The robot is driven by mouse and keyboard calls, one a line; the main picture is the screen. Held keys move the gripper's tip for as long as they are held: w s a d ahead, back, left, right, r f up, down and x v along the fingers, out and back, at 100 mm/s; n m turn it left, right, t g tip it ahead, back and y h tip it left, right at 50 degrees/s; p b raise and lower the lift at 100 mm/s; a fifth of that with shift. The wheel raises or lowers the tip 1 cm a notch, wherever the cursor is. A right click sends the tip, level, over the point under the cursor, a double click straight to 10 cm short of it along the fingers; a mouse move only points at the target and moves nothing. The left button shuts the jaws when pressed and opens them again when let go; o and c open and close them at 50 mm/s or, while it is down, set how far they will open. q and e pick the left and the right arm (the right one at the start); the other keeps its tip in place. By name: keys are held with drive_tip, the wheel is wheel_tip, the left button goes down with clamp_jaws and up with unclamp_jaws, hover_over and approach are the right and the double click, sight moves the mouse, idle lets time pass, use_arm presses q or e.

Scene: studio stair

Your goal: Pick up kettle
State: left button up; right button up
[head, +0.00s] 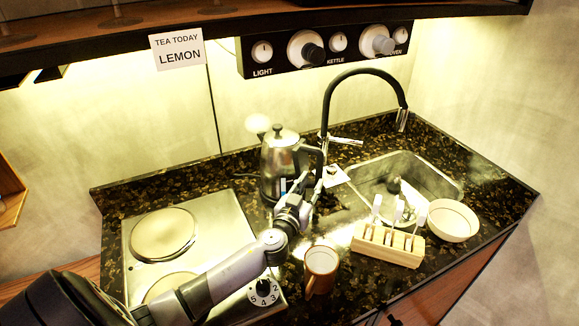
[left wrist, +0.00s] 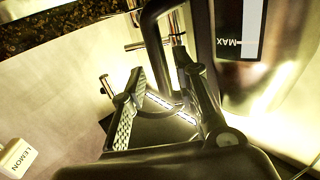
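The metal kettle (head: 278,162) with a dark lid knob stands upright on the counter at the back, left of the sink. Its dark handle faces right in the head view. My left gripper (head: 300,190) is at the kettle's front right, by the handle. In the left wrist view the kettle's shiny body with its MAX window (left wrist: 238,45) is at the right. The dark handle (left wrist: 152,35) reaches down between the two spread fingers of my left gripper (left wrist: 160,75), with a gap at the left finger. My right gripper is not in view.
A brown mug (head: 320,270) stands close to my left forearm. A wooden rack (head: 388,246) with tags and a pale bowl (head: 453,220) stand before the sink (head: 435,175). The black tap (head: 326,105) rises right of the kettle. The hob (head: 190,240) is at the left.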

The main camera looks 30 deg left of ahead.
sight(318, 174)
use_arm(q)
drive_tip(key=w, duration=0.6)
drive_tip(key=shift+w+a+f, duration=0.15)
drive_tip(key=shift+w+a, duration=0.15)
drive_tip(key=shift+a, duration=0.05)
drive_tip(key=shift+s, duration=0.15)
drive_tip(key=shift+c, duration=0.6)
clamp_jaws()
drive_tip(key=shift+r, duration=0.25)
